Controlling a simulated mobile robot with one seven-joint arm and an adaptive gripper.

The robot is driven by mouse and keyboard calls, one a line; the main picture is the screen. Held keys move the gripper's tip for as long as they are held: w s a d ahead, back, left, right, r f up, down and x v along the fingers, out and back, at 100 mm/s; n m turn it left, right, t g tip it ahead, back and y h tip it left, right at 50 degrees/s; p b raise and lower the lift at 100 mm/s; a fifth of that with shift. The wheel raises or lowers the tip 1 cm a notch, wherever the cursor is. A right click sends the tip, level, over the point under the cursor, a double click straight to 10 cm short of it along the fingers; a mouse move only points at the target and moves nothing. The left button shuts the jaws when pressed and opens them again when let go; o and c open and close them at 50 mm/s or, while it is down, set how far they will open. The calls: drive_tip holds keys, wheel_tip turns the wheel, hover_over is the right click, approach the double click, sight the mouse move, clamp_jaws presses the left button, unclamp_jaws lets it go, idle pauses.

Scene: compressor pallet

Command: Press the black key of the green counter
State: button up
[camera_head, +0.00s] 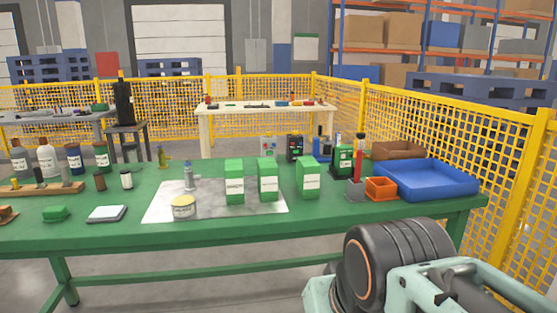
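A small upright green device with a dark top and a pale label (343,160) stands toward the back right of the green table, behind the grey and orange bins. It looks most like the green counter, but its black key is too small to make out. Part of my arm, a ribbed black joint and pale teal links, fills the lower right of the view, in front of the table. It is well apart from the green device. The fingertips of my gripper do not show.
Green cartons (234,182) stand on a grey mat (160,203) mid-table. A red bottle (358,160), a grey bin (355,190), an orange bin (381,189) and a blue tray (440,190) crowd the right. A black box (295,148) stands behind. Yellow fencing (510,170) runs along the right.

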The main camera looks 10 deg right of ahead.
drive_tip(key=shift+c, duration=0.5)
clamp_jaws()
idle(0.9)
